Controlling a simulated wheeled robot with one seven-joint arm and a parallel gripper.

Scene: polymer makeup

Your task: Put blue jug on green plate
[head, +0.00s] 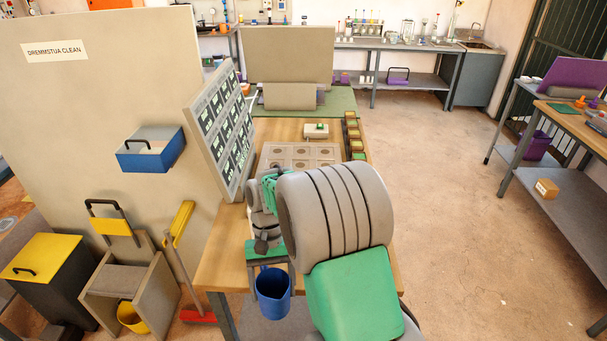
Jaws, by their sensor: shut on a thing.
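The blue jug (273,293) hangs upright below my gripper (270,268), near the lower middle of the head view. My gripper is shut on the jug near its rim; the exact contact is partly hidden. The jug is beside my large grey and green arm links, at the near end of the wooden table. A flat green piece (561,108) lies on the wooden bench at the far right; it may be the green plate, but it is too small to be sure.
The wooden table (225,262) holds a pale tray (300,152), small boxes and a slanted panel (222,125). A blue wall bin (150,150), yellow-lidded bin (45,255) and red broom stand left. Open floor (455,200) separates the table from the right bench (575,122).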

